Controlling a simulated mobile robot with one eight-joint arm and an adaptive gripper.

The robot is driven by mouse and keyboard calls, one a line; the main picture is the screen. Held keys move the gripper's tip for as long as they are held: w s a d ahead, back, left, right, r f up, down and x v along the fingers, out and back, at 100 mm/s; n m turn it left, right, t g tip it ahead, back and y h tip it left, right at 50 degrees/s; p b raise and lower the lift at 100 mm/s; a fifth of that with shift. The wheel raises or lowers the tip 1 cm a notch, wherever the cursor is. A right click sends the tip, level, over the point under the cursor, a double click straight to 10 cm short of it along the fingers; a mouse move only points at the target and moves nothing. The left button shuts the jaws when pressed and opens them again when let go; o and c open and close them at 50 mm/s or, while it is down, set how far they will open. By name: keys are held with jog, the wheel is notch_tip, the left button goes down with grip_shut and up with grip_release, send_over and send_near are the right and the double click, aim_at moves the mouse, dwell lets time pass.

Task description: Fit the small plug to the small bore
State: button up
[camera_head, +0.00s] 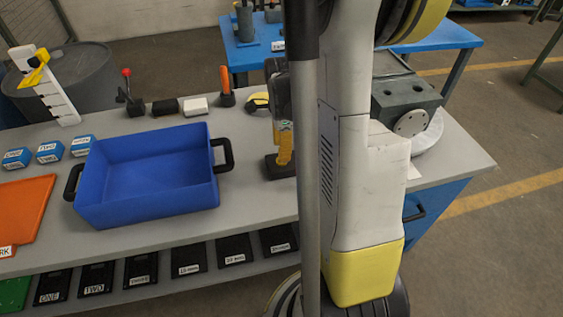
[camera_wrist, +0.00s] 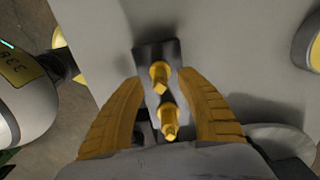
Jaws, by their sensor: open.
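Two yellow plugs stand on a dark holder (camera_wrist: 150,50) in the wrist view: a farther plug (camera_wrist: 158,76) and a nearer plug (camera_wrist: 169,124). I cannot tell which is the small one. My gripper (camera_wrist: 161,80) is open, with one orange-yellow finger on either side of the plugs; contact is not clear. In the head view the holder's dark base (camera_head: 277,167) shows on the bench, partly hidden by my arm. A dark grey block (camera_head: 405,95) with a hole in its top and a round light plate on its front stands at the right; it may hold the small bore.
A blue crate (camera_head: 150,205) with black handles stands left of the holder. Blue labelled blocks (camera_head: 50,152), an orange mat (camera_head: 28,215) and a red-knobbed lever (camera_head: 128,95) lie farther left. The grey bench top (camera_head: 255,210) is bare between crate and holder.

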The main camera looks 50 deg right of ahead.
jog(key=shift+f, duration=0.9)
jog(key=shift+r, duration=0.1)
jog(key=shift+c, duration=0.5)
grip_shut()
jog(key=shift+r, duration=0.1)
